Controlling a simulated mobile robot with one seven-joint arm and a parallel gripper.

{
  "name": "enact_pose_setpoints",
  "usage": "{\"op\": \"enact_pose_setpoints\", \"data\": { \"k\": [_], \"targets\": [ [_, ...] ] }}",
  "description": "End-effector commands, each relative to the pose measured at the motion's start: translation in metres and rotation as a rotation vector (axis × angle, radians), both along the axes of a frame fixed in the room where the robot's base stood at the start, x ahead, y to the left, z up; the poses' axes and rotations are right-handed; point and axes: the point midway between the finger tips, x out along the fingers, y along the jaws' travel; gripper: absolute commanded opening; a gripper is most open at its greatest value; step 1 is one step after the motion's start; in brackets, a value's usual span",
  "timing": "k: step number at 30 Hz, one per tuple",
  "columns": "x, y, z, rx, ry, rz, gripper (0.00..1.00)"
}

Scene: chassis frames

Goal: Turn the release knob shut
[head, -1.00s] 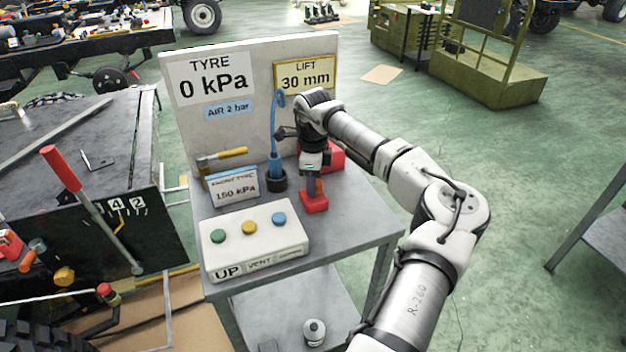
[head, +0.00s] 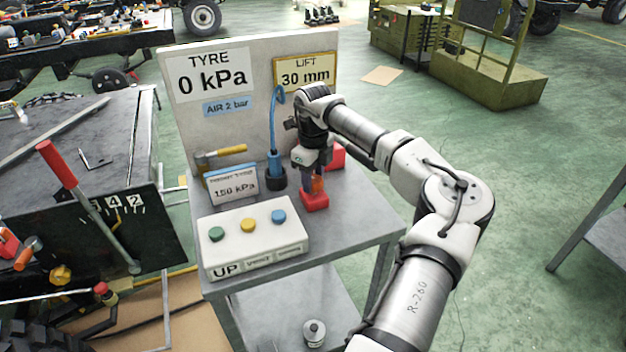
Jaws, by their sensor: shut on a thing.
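My gripper (head: 315,181) points down over the grey trolley (head: 355,228) and is shut on an upright, dark orange-red piece (head: 318,186) at a small red block (head: 315,203). The fingers hide most of this piece, and I cannot tell what it is. No knob is labelled as the release knob. A yellow knob (head: 61,276) and a red-topped fitting (head: 103,290) show at the lower left, by the dark jack panel (head: 150,215) with a red-handled lever (head: 57,164). My gripper is well to the right of both.
A control box (head: 255,238) with green, yellow and blue buttons stands at the trolley's front. Behind it are a 150 kPa card (head: 231,184), a hammer (head: 222,155) and a blue hose tool (head: 276,165). A sign board (head: 250,125) reads tyre 0 kPa and lift 30 mm.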

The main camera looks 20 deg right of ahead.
Motion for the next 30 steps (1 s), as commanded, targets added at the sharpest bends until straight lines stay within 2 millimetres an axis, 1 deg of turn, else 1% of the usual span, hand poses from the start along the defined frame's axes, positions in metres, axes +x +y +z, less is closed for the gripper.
{"op": "enact_pose_setpoints", "data": {
  "k": [6, 15, 21, 30],
  "targets": [
    [-0.0001, -0.0009, -0.0011, -0.001, 0.002, -0.166, 0.16],
    [0.0003, -0.0013, -0.0002, -0.001, 0.000, -0.313, 0.16],
    [0.0003, -0.0013, 0.0000, -0.001, 0.001, -0.352, 0.16],
    [0.0002, -0.0013, 0.0000, -0.001, 0.001, -0.361, 0.16]
  ]
}}
